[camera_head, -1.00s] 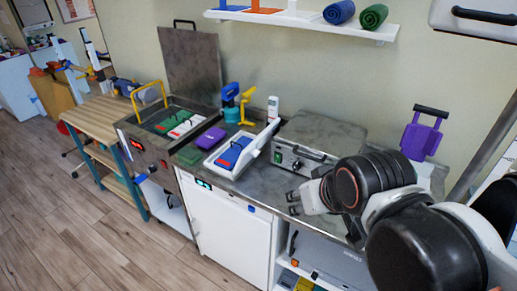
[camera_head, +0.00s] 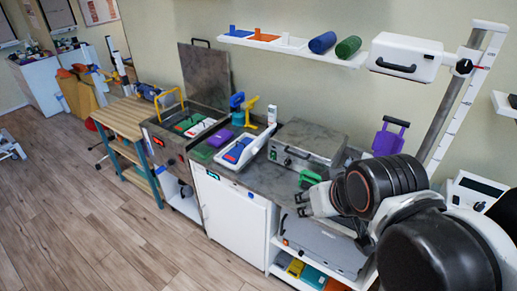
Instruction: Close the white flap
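A white door panel (camera_head: 232,222) covers the front of the unit under the counter, with a blue piece near its upper right. A white box-shaped head (camera_head: 404,57) with a black handle on its front hangs on a pole at the upper right. I cannot tell which one is the flap, or how far either is open. My gripper (camera_head: 301,205) is right of the door panel, in front of the counter edge. Its two fingertips look apart, with nothing visible between them. My arm hides part of the counter and shelf behind it.
The counter holds a grey metal case (camera_head: 305,142), a white tray (camera_head: 240,150), a green object (camera_head: 310,178) and a purple item (camera_head: 390,136). A shelf below holds a grey case (camera_head: 322,245). Open wooden floor (camera_head: 90,225) lies to the left.

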